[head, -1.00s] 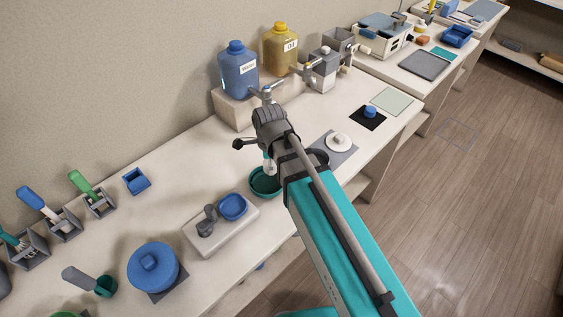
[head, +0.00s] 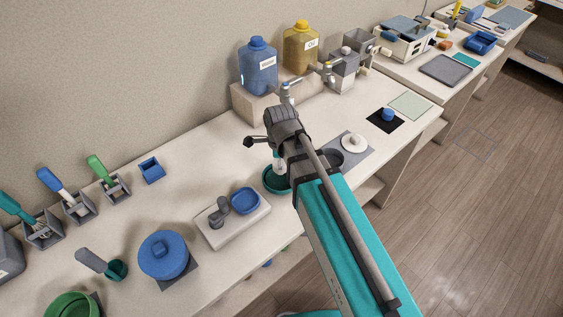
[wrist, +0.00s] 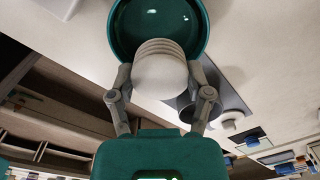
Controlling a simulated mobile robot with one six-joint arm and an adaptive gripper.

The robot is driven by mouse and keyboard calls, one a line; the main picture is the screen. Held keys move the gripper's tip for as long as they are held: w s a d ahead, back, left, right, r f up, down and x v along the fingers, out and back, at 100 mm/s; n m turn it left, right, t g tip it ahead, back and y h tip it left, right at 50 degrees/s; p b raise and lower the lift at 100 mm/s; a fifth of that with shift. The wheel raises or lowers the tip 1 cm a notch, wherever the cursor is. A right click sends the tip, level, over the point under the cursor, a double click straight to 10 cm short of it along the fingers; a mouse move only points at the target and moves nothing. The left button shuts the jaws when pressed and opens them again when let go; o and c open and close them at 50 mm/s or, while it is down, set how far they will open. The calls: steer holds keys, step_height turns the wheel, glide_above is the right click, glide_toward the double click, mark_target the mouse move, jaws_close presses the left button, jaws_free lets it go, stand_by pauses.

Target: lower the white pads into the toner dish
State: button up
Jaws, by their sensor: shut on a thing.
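The white pads (wrist: 160,72) are a ridged round stack between my gripper's (wrist: 160,85) two fingers in the wrist view. My gripper is shut on them. The toner dish, a round teal bowl (wrist: 118,25), lies just beyond the pads, which overlap its near edge in that view. Its inside looks dark and glossy. In the head view, my gripper (head: 280,158) is at the back edge of the dish (head: 270,187), and a bit of white pad shows above it. My arm hides the dish's right side. I cannot tell whether the pads touch the dish.
Left of the dish is a pale block with a blue bowl (head: 245,200) and a grey-knobbed piece. Blue (head: 258,68) and amber (head: 300,48) jugs with taps stand behind.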

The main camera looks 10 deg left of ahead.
mark_target(280, 182)
steer(key=shift+f, duration=0.2)
steer(key=shift+f+b, duration=1)
steer(key=shift+b, duration=0.2)
steer(key=shift+f+b, duration=2.5)
steer(key=shift+f, duration=0.05)
stand_by(2.6)
steer(key=o, duration=0.9)
steer(key=shift+o, duration=0.2)
steer(key=shift+r, duration=0.25)
